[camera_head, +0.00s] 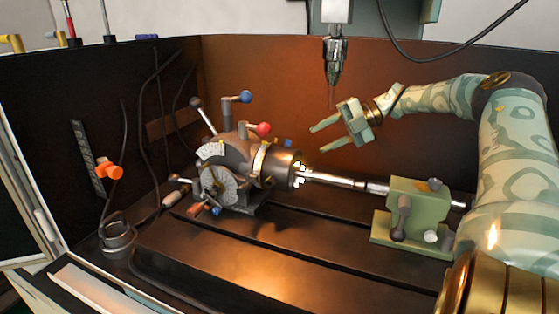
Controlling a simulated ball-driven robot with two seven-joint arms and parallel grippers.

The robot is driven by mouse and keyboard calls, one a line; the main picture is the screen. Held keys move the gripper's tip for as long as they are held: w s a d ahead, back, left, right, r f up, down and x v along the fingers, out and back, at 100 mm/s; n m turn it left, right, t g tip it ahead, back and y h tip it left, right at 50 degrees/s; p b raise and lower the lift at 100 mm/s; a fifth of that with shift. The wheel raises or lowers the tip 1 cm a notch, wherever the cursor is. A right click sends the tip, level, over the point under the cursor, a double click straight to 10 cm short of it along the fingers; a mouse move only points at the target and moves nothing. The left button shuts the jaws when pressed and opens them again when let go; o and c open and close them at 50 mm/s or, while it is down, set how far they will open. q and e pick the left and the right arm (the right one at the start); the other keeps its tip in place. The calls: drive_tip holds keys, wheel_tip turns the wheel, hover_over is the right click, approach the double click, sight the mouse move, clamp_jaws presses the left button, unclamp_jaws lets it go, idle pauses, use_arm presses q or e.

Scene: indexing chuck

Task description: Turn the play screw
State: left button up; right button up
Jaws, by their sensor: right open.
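The indexing head (238,165) stands on the slotted machine table, left of centre, with a blue ball knob (245,97), a red ball knob (263,129) and a dark knob (196,103) on levers. A round dial plate (218,187) faces the front left. Small handles and a blue-tipped piece sit low at its front. I cannot tell which part is the play screw. A chuck (285,168) at its right grips a steel shaft (340,180). My right gripper (318,136) is open and empty, above the shaft and right of the red knob. My left gripper is not in view.
A green tailstock (418,205) supports the shaft's right end. A drill spindle (335,60) hangs above my right gripper. Dark walls stand behind and left, with an orange clamp (109,171) and cables. The table's front (240,262) is clear.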

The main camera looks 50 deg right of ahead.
drive_tip(key=b+x, duration=0.1)
drive_tip(key=x, duration=0.3)
drive_tip(key=b+x, duration=0.2)
drive_tip(key=x, duration=0.2)
drive_tip(key=b+x, duration=0.2)
drive_tip(key=x, duration=0.2)
drive_tip(key=shift+d+f, duration=0.1)
drive_tip(key=shift+f, duration=0.25)
drive_tip(key=shift+w+a+f, duration=0.15)
drive_tip(key=shift+w+a, duration=0.2)
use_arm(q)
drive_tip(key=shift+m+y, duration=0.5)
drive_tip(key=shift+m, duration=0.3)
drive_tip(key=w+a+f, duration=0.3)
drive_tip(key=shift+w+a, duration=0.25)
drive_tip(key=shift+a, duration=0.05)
